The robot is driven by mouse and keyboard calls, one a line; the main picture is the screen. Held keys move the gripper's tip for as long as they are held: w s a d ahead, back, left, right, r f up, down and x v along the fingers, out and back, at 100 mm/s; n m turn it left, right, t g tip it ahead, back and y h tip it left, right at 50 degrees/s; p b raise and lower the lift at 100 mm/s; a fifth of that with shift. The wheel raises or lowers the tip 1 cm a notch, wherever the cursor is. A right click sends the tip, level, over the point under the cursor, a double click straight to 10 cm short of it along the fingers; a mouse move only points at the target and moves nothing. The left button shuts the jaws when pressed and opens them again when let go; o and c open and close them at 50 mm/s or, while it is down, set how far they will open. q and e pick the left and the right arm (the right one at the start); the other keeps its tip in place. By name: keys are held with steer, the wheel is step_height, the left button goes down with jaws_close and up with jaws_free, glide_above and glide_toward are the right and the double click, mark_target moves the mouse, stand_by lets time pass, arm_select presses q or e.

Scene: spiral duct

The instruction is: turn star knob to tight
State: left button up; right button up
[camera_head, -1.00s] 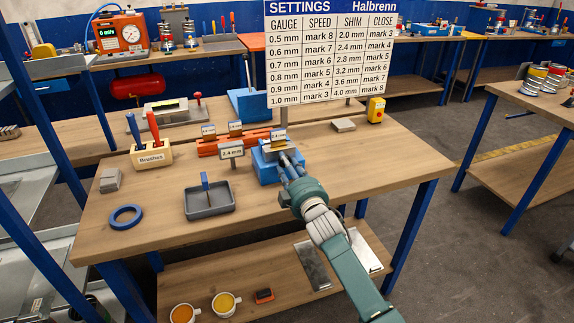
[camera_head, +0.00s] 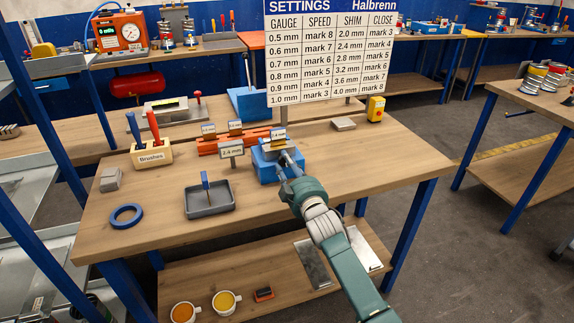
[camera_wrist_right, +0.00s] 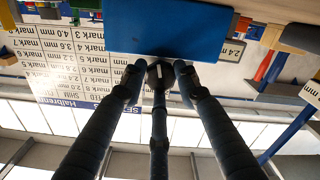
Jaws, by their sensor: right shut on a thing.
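The blue block (camera_head: 267,174) stands on the workbench, with a metal plate and a small label on top. My right gripper (camera_head: 289,160) is at the block's right front side, and its fingers cover the part they touch. In the right wrist view, the blue block (camera_wrist_right: 165,28) fills the top middle. A small dark knob (camera_wrist_right: 160,74) sits at its edge, between the fingertips of my right gripper (camera_wrist_right: 160,80), which is shut on it. The knob's marking and exact angle are too small to read. My left gripper is not in view.
The settings board (camera_head: 330,52) stands behind the block.

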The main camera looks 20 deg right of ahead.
steer(key=o, duration=1.1)
steer(key=shift+d+f, duration=0.1)
steer(key=shift+f, duration=0.1)
steer(key=shift+o, duration=0.2)
steer(key=s, duration=1.2)
steer(key=shift+d, duration=0.25)
